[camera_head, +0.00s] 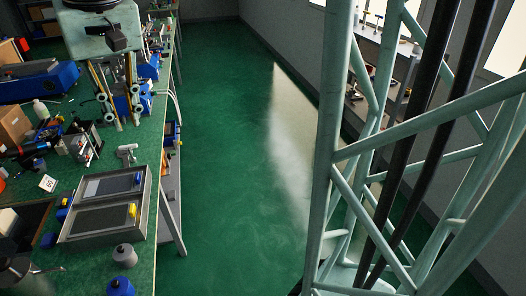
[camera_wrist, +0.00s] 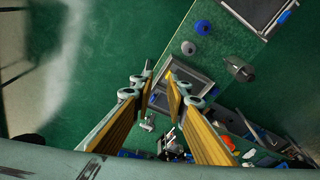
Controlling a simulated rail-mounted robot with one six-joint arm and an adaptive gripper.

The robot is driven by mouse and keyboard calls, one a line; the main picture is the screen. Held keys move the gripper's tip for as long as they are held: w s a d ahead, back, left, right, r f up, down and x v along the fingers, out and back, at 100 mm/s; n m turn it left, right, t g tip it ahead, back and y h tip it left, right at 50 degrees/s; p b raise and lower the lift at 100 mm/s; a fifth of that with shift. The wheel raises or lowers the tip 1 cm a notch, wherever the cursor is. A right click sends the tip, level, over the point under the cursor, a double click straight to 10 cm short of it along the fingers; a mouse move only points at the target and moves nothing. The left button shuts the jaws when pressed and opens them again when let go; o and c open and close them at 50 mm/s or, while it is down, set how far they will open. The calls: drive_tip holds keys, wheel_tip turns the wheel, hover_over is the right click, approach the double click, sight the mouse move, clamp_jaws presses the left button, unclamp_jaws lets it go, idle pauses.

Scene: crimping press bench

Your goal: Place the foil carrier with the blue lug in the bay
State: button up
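A grey two-section tray (camera_head: 153,200) lies on the green bench in the head view. In the wrist view my gripper (camera_wrist: 160,77) is open; the tray (camera_wrist: 207,82) shows partly behind one finger. I cannot tell for sure which recess is the bay.
Blue and grey knobbed pieces (camera_head: 124,255) stand by the tray's near side. A white hand tool (camera_head: 127,153) lies beyond the tray. A blue machine (camera_head: 40,82) and clutter fill the bench's left side. The green floor (camera_head: 235,180) right of the bench is clear.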

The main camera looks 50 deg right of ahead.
drive_tip(key=s+a+n+t, duration=0.1)
drive_tip(key=s+a+n, duration=0.1)
drive_tip(key=s, duration=2.7)
drive_tip(key=shift+f+n, duration=0.4)
drive_tip(key=shift+f, duration=0.1)
drive_tip(key=shift+w+a+f+t+b, duration=0.15)
drive_tip(key=shift+f+t+b, duration=0.15)
drive_tip(key=shift+f+b, duration=1.05)
drive_tip(key=shift+r, duration=0.2)
